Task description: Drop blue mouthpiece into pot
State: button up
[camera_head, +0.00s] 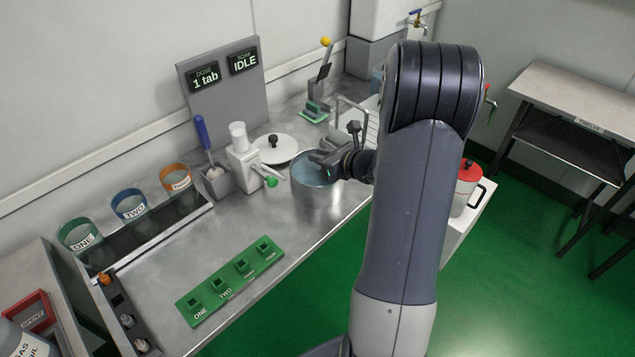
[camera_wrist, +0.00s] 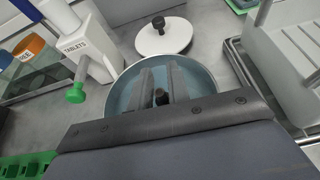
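The steel pot (camera_head: 318,200) stands on the metal counter without its lid, with bluish liquid or a bluish inside showing. My gripper (camera_head: 318,163) is over the pot's mouth. In the wrist view its two dark fingers (camera_wrist: 162,82) are parted over the pot (camera_wrist: 207,82). A small dark knob-like thing (camera_wrist: 161,97) shows low between the fingers; I cannot tell what it is or whether it is touched. I cannot make out a blue mouthpiece in either view; my gripper and arm cover part of the pot.
The white lid (camera_head: 276,149) lies behind the pot. The tablet dispenser (camera_head: 243,168) stands left of it, its green knob near the pot. A green numbered rack (camera_head: 230,281) lies at the front. Cups ONE (camera_head: 80,235), TWO (camera_head: 130,205) and an orange-rimmed one (camera_head: 176,178) stand left. A sink and rack are at right.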

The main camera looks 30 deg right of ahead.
jog(key=o, duration=0.5)
jog(key=shift+c, duration=0.2)
jog(key=v, duration=1.1)
jog(key=shift+w, duration=0.15)
jog(key=x, duration=1.1)
jog(key=shift+r+p, duration=2)
jog(key=shift+r, duration=0.85)
